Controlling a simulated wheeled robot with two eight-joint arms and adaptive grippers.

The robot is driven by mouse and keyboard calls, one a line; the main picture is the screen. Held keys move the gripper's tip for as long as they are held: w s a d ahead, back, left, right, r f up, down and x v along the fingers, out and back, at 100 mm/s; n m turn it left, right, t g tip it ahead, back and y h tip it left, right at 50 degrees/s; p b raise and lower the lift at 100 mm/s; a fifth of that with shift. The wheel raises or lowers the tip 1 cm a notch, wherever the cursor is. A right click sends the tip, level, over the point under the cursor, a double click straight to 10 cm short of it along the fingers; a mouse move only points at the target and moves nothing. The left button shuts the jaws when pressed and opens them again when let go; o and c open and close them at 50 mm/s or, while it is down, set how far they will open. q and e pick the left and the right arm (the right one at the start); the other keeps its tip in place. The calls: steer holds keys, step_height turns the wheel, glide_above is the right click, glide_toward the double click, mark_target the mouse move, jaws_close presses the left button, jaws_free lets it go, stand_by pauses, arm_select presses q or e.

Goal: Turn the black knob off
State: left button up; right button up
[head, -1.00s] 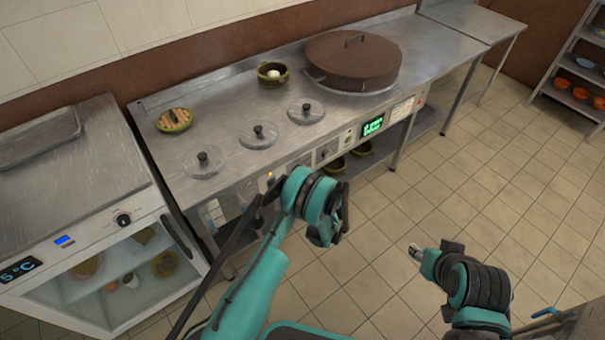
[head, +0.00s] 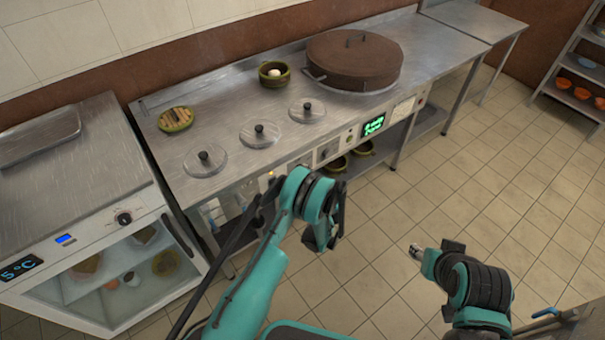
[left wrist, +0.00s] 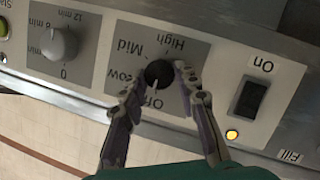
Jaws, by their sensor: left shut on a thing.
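The black knob (left wrist: 158,73) is on a grey dial plate on the counter's front panel. In the left wrist view the panel appears upside down, with the labels High, Mid, Low and Off around the knob. The knob's white pointer line points down in the picture, toward the Off label. My left gripper (left wrist: 160,69) is shut on the knob, one finger on each side.
A grey timer knob (left wrist: 59,42) and a black rocker switch (left wrist: 249,98) with an orange light flank the dial. A glass-front fridge (head: 75,205) is at left.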

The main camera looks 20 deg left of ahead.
arm_select(q)
steer(key=o, duration=1.2)
steer(key=shift+c, duration=0.2)
step_height(320, 180, up, 10)
